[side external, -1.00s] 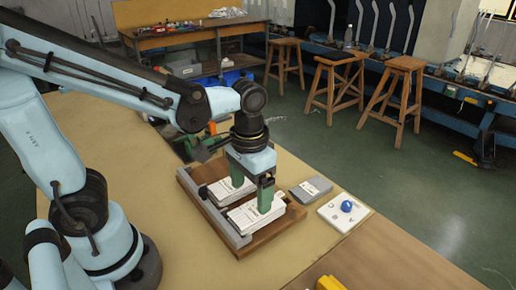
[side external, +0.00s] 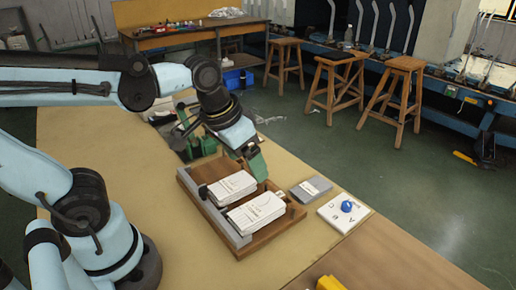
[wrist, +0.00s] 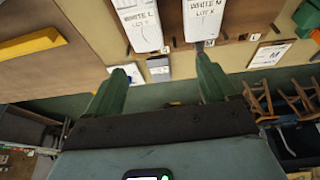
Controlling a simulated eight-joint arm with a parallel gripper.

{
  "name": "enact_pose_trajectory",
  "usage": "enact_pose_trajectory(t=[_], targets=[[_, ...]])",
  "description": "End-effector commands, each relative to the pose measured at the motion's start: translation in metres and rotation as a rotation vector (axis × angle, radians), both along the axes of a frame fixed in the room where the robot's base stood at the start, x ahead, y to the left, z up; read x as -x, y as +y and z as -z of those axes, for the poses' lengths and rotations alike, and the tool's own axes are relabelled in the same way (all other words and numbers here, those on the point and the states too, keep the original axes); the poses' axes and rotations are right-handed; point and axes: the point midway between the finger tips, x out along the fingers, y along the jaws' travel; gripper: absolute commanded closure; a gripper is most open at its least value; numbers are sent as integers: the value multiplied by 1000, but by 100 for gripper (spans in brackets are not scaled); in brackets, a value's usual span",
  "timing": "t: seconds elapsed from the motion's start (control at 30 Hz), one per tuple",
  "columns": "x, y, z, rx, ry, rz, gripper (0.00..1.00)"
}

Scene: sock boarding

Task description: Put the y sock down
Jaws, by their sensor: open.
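Two white flat bundles with printed tops lie side by side in the wooden tray, the far one (side external: 232,187) and the near one (side external: 257,211). In the wrist view, lettering shows on the left bundle (wrist: 138,22) and the right bundle (wrist: 204,18). I cannot tell which is the y sock. My gripper (side external: 252,166) is tilted above the tray's far side, clear of the near bundle. One finger is largely hidden in the side view.
The wooden tray (side external: 290,218) has a grey rail along its left side. A grey block (side external: 311,188) and a white card (side external: 335,216) with a blue ball (side external: 347,206) lie to its right. A yellow object (side external: 330,283) is at the front edge.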

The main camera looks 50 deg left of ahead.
Motion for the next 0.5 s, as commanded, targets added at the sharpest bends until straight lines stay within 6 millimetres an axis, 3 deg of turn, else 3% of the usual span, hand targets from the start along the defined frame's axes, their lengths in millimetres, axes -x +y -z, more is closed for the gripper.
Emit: enact_pose_trajectory(t=[0.2,0.5], targets=[[-3,19,8,-19,-227,-9,14],[-5,22,8,-26,-273,-8,14]])
